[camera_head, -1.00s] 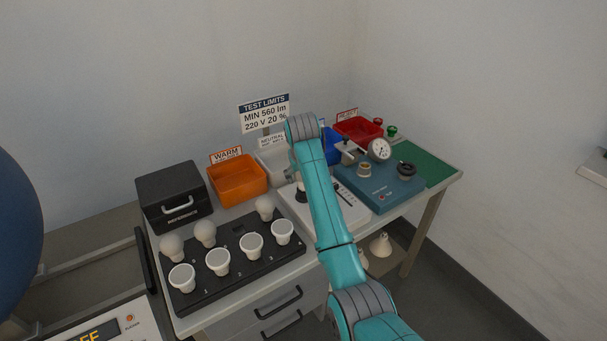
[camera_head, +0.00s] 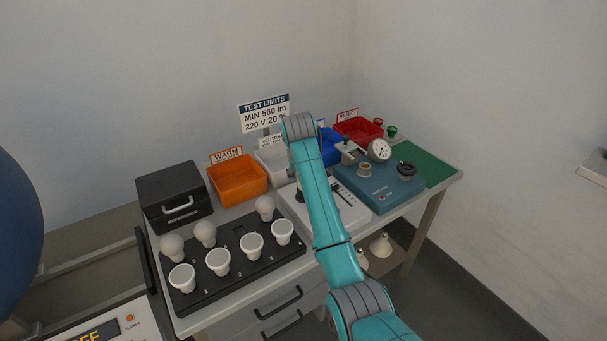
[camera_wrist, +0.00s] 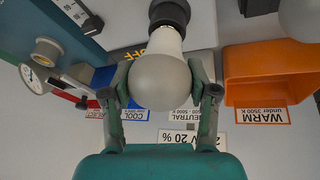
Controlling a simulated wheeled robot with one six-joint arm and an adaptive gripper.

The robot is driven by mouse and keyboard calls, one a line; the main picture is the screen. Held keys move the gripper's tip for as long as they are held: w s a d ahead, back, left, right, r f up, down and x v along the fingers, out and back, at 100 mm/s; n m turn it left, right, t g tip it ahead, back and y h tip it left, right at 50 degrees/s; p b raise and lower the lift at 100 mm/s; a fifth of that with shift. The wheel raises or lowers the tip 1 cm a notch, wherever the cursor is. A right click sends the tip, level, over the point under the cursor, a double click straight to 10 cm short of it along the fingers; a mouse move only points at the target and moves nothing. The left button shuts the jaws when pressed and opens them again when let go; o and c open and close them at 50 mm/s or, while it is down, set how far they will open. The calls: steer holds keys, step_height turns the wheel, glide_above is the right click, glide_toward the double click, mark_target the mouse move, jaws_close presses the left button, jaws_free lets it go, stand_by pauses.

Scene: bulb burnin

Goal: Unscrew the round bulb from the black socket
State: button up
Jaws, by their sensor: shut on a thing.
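The round bulb (camera_wrist: 160,82) has a frosted globe and a white neck. In the wrist view it sits between the two fingers of my gripper (camera_wrist: 161,92), which is shut on the globe. The black socket (camera_wrist: 169,12) is at the top of that view, at the neck end of the bulb. The neck runs up to the socket; I cannot tell how far it is threaded in. In the head view my arm hides the gripper and the held bulb. Only a dark bit of the socket (camera_head: 299,197) shows beside my arm, on the white tester.
A black tray (camera_head: 240,245) holds several bulbs at the front left. Behind are an orange bin (camera_head: 238,190), a pale bin (camera_head: 268,165), a blue bin (camera_head: 331,150) and a red bin (camera_head: 358,132). A blue-grey device (camera_head: 385,195) with a dial stands right of my arm.

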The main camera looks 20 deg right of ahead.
steer(key=n+y, duration=0.2)
steer(key=n, duration=0.3)
steer(key=shift+d, duration=0.1)
steer(key=n+y, duration=0.1)
steer(key=n, duration=0.2)
steer(key=n+y, duration=0.1)
steer(key=n, duration=0.2)
steer(key=shift+n+g+y, duration=0.3)
steer(key=n+g, duration=0.1)
steer(key=n, duration=0.1)
steer(key=n+y, duration=0.1)
steer(key=n, duration=0.2)
steer(key=shift+n+g+y, duration=0.3)
steer(key=shift+g, duration=0.1)
steer(key=n+g, duration=0.2)
steer(key=n, duration=0.3)
steer(key=shift+s+n, duration=0.1)
steer(key=shift+n, duration=0.2)
steer(key=o, duration=1)
steer(key=shift+o, duration=0.2)
